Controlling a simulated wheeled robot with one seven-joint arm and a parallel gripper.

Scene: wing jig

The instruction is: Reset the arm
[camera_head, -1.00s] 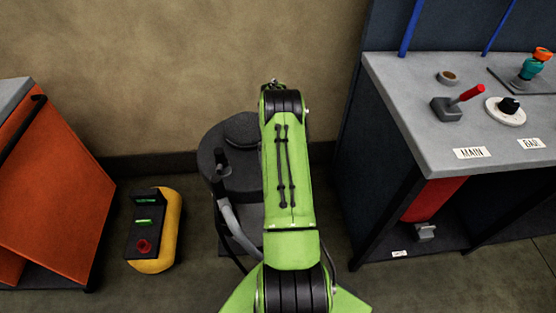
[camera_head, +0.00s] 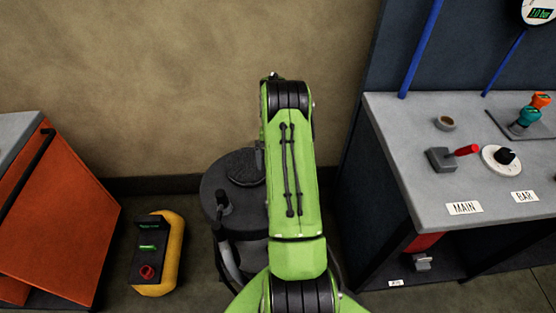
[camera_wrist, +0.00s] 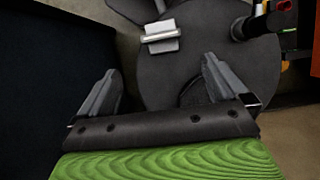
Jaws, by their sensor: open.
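My green arm (camera_head: 291,170) stands in the middle of the head view, folded upright in front of the wall. My gripper is hidden behind the arm in that view. In the wrist view my gripper (camera_wrist: 162,92) is open, its two grey fingers spread wide with nothing between them. Beyond the fingers lies a dark round surface with a small light metal piece on it.
A grey bench (camera_head: 400,165) on the right carries a red-handled lever (camera_head: 452,157), a white dial (camera_head: 502,158) and MAIN and BAR labels. An orange cabinet (camera_head: 60,220) stands left. A yellow-black box (camera_head: 158,253) sits on the floor.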

